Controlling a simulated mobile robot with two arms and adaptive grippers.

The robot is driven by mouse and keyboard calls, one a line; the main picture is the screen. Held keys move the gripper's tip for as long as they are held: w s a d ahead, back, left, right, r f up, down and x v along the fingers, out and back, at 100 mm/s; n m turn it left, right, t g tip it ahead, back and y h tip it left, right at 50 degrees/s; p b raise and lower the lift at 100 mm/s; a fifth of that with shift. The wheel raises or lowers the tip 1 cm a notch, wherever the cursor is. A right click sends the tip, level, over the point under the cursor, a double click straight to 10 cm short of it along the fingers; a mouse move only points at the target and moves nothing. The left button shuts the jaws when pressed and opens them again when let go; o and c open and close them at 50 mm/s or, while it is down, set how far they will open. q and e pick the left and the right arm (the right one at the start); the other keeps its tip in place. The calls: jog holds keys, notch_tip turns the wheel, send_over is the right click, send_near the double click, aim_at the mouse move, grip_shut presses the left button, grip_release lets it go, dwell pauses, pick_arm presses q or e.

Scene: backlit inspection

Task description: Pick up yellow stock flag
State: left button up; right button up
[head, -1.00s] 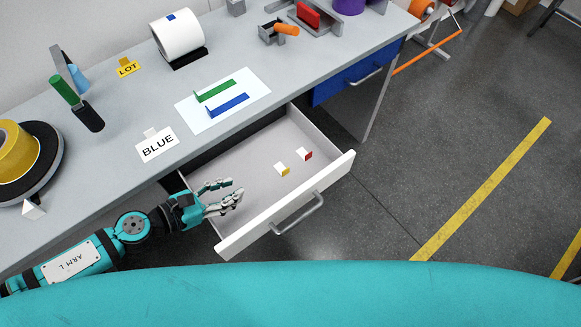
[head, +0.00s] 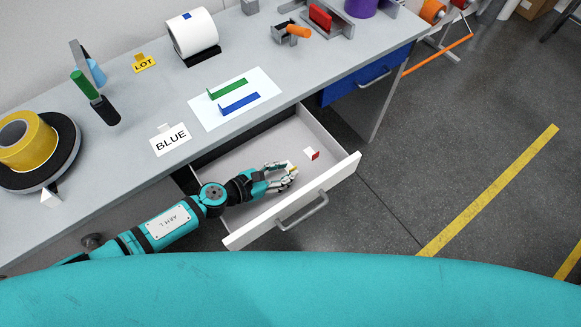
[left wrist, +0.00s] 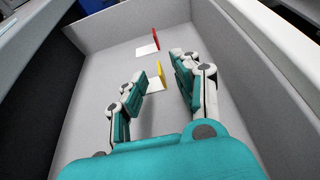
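The yellow stock flag (head: 294,167), a small yellow tab on a white base, stands in the open drawer and is mostly hidden by my fingers in the head view. In the left wrist view the yellow stock flag (left wrist: 160,74) shows between my two spread fingers, with gaps on both sides. My left gripper (head: 290,172) reaches into the drawer and is open around the flag; it also fills the lower part of the left wrist view (left wrist: 162,76). My right gripper is in neither view.
A red flag (head: 315,155) stands just beyond the yellow one; it also shows in the left wrist view (left wrist: 156,38). The drawer (head: 345,172) has raised walls and a front handle (head: 303,213). The bench (head: 130,165) edge lies behind my arm. The drawer floor beside the flags is bare.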

pick_arm(q)
jog(key=shift+x, duration=1.25)
jog(key=shift+a, duration=0.1)
jog(key=c, duration=0.6)
grip_shut()
notch_tip(320, 180, up, 10)
jog(key=p, duration=0.7)
notch_tip(320, 180, up, 9)
jog(key=n+t+y, duration=0.2)
jog(key=n+t, duration=0.1)
send_over(290, 170)
jog(key=w+a, duration=0.2)
jog(key=w, duration=0.2)
jog(key=w+a+r+n+t+y, duration=0.25)
jog(key=a+r+y, duration=0.2)
jog(key=r, duration=0.35)
jog(key=s+a+r+n+y, duration=0.4)
jog(key=s+a+r, duration=0.3)
jog(key=a+r, duration=0.2)
jog(key=a+n, duration=0.1)
jog(key=a, duration=0.1)
jog(key=shift+s+a, duration=0.35)
jog(key=shift+a, duration=0.05)
